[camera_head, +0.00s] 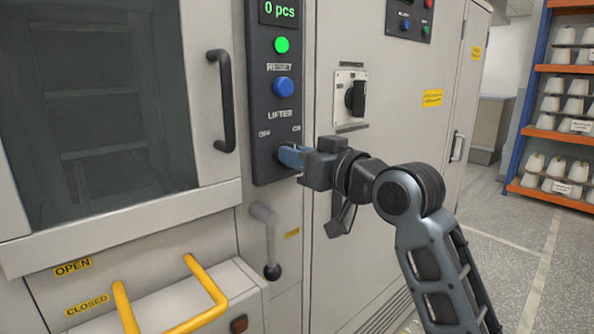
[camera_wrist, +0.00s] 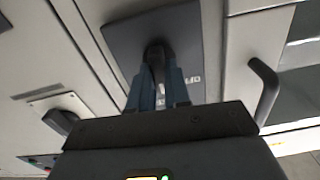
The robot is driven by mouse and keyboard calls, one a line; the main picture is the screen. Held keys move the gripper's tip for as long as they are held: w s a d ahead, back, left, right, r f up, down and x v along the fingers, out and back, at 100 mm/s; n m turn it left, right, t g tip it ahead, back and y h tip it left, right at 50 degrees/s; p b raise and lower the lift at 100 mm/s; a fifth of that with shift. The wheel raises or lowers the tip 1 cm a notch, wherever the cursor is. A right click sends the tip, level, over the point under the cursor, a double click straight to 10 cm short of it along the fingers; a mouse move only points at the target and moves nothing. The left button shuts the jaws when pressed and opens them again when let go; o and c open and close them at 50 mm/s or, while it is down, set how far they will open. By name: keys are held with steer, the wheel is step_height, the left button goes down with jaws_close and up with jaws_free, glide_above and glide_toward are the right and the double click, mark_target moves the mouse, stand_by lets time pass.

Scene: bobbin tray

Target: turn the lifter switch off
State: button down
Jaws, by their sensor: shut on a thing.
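The lifter switch is on the dark control panel (camera_head: 274,105), below the LIFTER label with its OFF and ON marks. In the head view my gripper (camera_head: 290,156) covers the switch, so its position is hidden there. In the wrist view the black switch knob (camera_wrist: 154,52) shows between the two blue fingers of my gripper (camera_wrist: 157,88). The fingers are shut on the knob. Which way the knob points cannot be told.
A door handle (camera_head: 222,100) is to the left, a black rotary switch (camera_head: 356,98) to the right. A grey lever (camera_head: 266,240) and yellow rails (camera_head: 205,285) are below.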

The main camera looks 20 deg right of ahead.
steer(key=shift+a+f+n+b, duration=0.1)
steer(key=shift+n+b, duration=1.5)
steer(key=shift+n, duration=0.55)
steer(key=shift+a+f+n+b, duration=0.1)
steer(key=shift+n+b, duration=1.45)
steer(key=shift+n, duration=0.6)
steer(key=c, duration=1.1)
jaws_free()
steer(key=shift+d+r, duration=0.1)
steer(key=shift+b+v, duration=0.35)
steer(key=shift+v, duration=3.65)
